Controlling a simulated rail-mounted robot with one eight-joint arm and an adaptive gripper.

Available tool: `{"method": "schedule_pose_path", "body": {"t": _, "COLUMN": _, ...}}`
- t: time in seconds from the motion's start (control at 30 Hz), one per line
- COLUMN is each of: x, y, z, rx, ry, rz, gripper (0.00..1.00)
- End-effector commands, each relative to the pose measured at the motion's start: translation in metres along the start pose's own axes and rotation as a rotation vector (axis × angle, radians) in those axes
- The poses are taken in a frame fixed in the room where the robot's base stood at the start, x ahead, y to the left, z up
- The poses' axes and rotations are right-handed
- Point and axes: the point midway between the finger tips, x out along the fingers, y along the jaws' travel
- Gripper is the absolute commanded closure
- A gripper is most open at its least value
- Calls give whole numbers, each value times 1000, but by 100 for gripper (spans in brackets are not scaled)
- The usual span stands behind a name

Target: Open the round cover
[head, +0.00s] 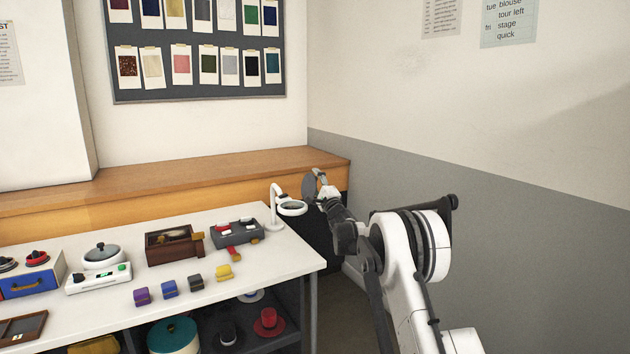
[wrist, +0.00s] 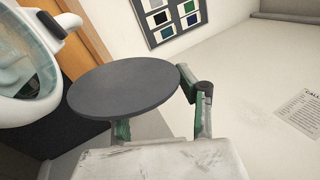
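A flat dark grey disc, which looks like the round cover (wrist: 122,88), fills the middle of the wrist view. In the head view the disc (head: 309,187) stands tilted just right of a white ring magnifier lamp (head: 292,208). The lamp's ring (wrist: 62,93) is at the left of the wrist view, its lens uncovered. My gripper (head: 322,179) is right at the disc. In the wrist view its fingers are apart on two sides of the disc. The disc hides one fingertip, so I cannot tell whether they grip it.
The white table (head: 225,292) holds a wooden box (head: 168,248), a grey tray (head: 236,234), a lidded pot device (head: 100,266) and several small coloured blocks. A wooden counter (head: 215,170) runs behind it. A grey and white wall stands at the right.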

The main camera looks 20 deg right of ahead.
Motion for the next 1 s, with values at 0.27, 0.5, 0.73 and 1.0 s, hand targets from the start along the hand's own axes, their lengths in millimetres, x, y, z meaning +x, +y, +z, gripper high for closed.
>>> {"method": "schedule_pose_path", "body": {"t": 0.27, "x": -32, "y": -1, "z": -1, "rx": 0, "ry": 2, "rz": 0, "gripper": 66}}
{"method": "schedule_pose_path", "body": {"t": 0.5, "x": -79, "y": 0, "z": -1, "rx": -1, "ry": 2, "rz": 0, "gripper": 66}}
{"method": "schedule_pose_path", "body": {"t": 0.73, "x": -110, "y": 0, "z": -1, "rx": -1, "ry": 0, "rz": 0, "gripper": 66}}
{"method": "schedule_pose_path", "body": {"t": 1.0, "x": -120, "y": 0, "z": 0, "rx": 0, "ry": 0, "rz": 0, "gripper": 66}}
